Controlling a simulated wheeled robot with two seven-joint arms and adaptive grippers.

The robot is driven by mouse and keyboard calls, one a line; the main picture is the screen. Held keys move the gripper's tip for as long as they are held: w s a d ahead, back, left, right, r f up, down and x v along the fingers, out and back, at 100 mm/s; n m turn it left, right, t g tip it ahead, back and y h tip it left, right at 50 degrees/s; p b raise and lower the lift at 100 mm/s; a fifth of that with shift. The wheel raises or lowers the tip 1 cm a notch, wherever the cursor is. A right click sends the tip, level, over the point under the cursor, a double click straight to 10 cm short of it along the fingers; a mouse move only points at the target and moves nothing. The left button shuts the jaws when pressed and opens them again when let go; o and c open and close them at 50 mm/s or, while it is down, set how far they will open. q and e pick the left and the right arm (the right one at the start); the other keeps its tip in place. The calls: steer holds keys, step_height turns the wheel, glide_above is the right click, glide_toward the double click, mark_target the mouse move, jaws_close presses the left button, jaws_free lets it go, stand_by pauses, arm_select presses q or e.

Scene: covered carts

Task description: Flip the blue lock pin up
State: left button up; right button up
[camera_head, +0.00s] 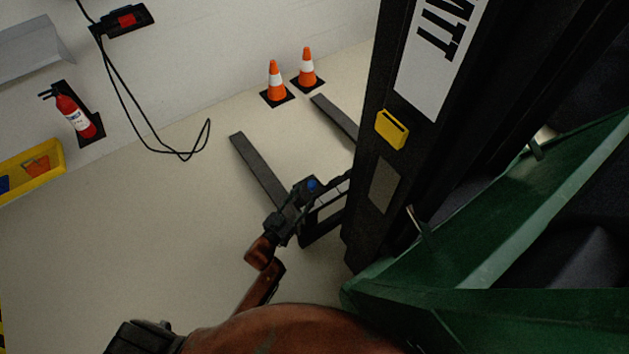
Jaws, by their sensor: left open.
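A small blue spot, which looks like the blue lock pin (312,184), shows low beside the dark upright frame, near the forks. Whether it is up or down is too small to tell. My left gripper (308,194) reaches up from the bottom, on the brown arm, and is open. Its fingers are right by the blue pin and overlap it in the picture. I cannot tell whether they touch it. My right gripper is not in view.
A dark upright frame (382,186) with a yellow box (391,129) and green cover (480,262) fills the right. Two dark forks (258,170) lie left of it. Two orange cones (275,80) stand behind. A red extinguisher (74,115) is at left. Open floor lies between.

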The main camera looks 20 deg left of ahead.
mark_target(310, 187)
arm_select(q)
steer(key=x, duration=0.2)
steer(key=shift+w+f+b, duration=0.15)
steer(key=shift+w+b, duration=0.25)
steer(key=shift+w, duration=0.05)
steer(key=shift+b+x, duration=0.3)
steer(key=shift+x, duration=0.75)
steer(key=shift+w, duration=0.55)
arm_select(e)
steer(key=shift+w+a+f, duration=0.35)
arm_select(q)
steer(key=shift+d, duration=0.1)
steer(key=shift+c, duration=0.7)
jaws_close()
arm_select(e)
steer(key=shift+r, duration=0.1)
